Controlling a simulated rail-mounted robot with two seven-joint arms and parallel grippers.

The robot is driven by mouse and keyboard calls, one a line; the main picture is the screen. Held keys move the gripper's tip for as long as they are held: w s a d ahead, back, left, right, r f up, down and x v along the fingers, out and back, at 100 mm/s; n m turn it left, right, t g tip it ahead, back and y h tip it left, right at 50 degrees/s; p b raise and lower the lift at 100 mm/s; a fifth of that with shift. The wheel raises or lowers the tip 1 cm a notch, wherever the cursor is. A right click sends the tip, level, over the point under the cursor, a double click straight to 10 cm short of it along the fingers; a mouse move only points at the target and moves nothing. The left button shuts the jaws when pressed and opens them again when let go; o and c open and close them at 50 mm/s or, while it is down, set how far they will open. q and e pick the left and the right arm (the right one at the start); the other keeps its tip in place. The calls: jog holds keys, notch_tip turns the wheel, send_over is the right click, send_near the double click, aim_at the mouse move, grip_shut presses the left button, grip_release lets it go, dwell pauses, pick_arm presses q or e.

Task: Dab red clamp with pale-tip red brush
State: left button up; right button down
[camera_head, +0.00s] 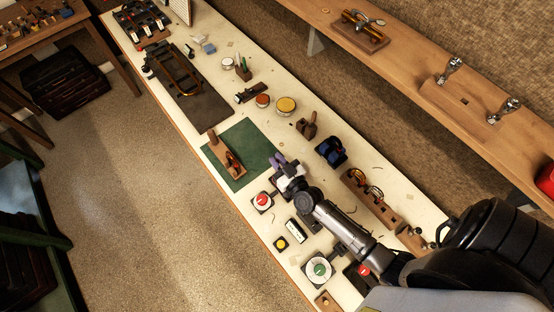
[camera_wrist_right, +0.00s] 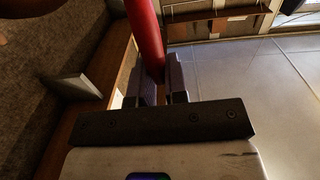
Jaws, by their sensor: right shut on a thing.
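My right gripper (camera_head: 279,162) is over the bench at the right edge of the green mat. In the right wrist view its two fingers (camera_wrist_right: 165,88) are shut on a red rod-like handle (camera_wrist_right: 147,38), which I take to be the red brush. The brush's pale tip does not show, and the brush cannot be made out in the head view. On the green mat (camera_head: 256,143) lies a wooden block with a small dark red part (camera_head: 234,164) at its lower end. This may be the red clamp; it is too small to be sure. The gripper is to its right, apart from it.
A red round button (camera_head: 262,200), a yellow button (camera_head: 282,243) and a green dial (camera_head: 318,268) are along the bench's front edge. A yellow-topped tin (camera_head: 286,105), a blue item (camera_head: 331,151) and a wooden rack (camera_head: 370,197) stand behind. A dark tray (camera_head: 205,108) lies farther left.

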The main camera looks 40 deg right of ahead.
jog(key=shift+f, duration=0.25)
dwell(0.4)
jog(key=shift+f+b, duration=0.25)
jog(key=shift+b, duration=0.1)
dwell(0.3)
jog(key=shift+f, duration=0.1)
dwell(0.9)
jog(key=shift+r+p, duration=0.65)
jog(key=shift+p, duration=0.15)
notch_tip(320, 180, up, 6)
jog(key=p, duration=0.6)
jog(key=shift+f, duration=0.1)
